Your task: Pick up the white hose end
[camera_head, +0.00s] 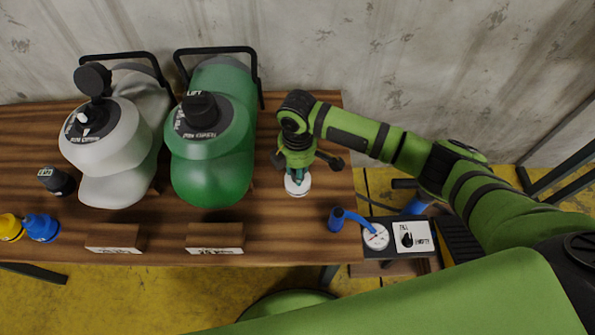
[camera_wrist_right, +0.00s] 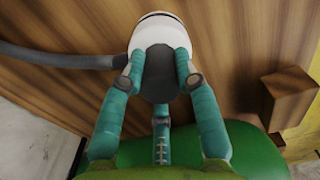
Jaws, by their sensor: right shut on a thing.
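The white hose end (camera_head: 297,188) is at the right part of the wooden table, below my right gripper (camera_head: 298,172). In the right wrist view the white hose end (camera_wrist_right: 160,32) has a dark grey middle, and the teal fingers of my right gripper (camera_wrist_right: 160,75) are closed around it. A grey hose (camera_wrist_right: 60,60) runs from it to the left in that view. I cannot tell whether it touches the tabletop. My left gripper is not in view.
A green canister (camera_head: 215,150) and a white canister (camera_head: 105,150) stand left of the gripper on the wooden table (camera_head: 300,235). Small labelled wooden blocks (camera_head: 214,238) lie at the front edge. A gauge box (camera_head: 412,238) with a blue nozzle (camera_head: 337,219) is at right.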

